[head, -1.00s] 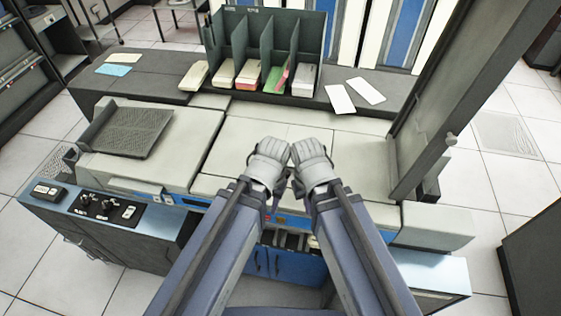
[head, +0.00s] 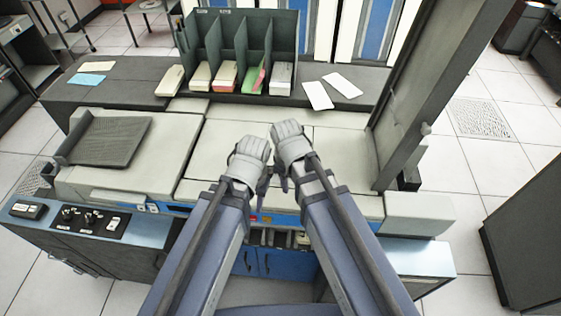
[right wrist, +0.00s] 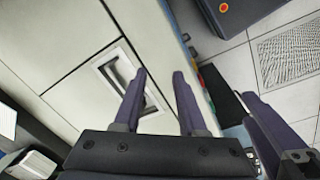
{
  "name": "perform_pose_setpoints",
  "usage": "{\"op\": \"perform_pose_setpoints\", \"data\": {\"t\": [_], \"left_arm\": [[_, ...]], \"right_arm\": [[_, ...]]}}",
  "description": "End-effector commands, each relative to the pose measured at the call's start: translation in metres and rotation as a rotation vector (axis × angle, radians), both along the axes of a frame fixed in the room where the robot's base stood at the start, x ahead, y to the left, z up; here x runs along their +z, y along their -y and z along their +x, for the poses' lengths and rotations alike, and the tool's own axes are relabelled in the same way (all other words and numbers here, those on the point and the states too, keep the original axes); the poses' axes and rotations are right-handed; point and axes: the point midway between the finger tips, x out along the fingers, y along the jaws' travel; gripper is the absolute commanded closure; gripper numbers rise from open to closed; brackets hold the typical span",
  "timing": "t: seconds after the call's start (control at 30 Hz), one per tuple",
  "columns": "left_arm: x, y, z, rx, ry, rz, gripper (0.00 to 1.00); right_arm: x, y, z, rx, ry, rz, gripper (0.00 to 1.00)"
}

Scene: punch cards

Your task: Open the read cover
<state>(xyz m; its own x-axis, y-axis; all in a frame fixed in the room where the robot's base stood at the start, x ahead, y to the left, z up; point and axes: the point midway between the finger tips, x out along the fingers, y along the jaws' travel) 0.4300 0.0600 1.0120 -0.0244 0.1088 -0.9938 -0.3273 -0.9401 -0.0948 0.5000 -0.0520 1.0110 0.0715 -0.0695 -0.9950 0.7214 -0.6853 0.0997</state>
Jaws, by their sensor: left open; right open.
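The card machine has pale cream covers on top. I cannot tell for sure which is the read cover; a wide one (head: 235,125) lies flat in the middle, behind my grippers in the head view. In the right wrist view a cream panel shows a recessed handle (right wrist: 122,78), partly behind a finger. My right gripper (head: 291,145) is over the machine top; its two dark fingers (right wrist: 160,85) are apart and empty, close to the handle. My left gripper (head: 249,160) is beside it, slightly nearer me, open and empty.
A green card rack (head: 250,50) stands on the dark shelf behind, with loose white cards (head: 318,94) beside it. A tall dark post (head: 410,95) rises at the right. A hopper with a grey ribbed plate (head: 110,140) is at the left, above a knob panel (head: 90,219).

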Motion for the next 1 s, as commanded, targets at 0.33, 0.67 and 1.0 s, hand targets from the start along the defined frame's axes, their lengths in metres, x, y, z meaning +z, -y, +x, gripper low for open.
{"op": "perform_pose_setpoints", "data": {"t": [0.33, 0.67, 1.0], "left_arm": [[0.013, 0.0, 0.0, -0.001, 0.0, 0.0, 0.58], [0.011, 0.0, 0.0, -0.001, 0.0, 0.0, 0.58], [-0.015, 0.0, 0.0, 0.0, 0.0, 0.0, 0.58]], "right_arm": [[0.016, -0.004, 0.081, 0.541, 0.081, -0.033, 0.59], [0.014, -0.003, 0.087, 0.607, 0.089, -0.042, 0.59], [-0.012, -0.002, 0.092, 0.605, 0.089, -0.042, 0.59]]}}
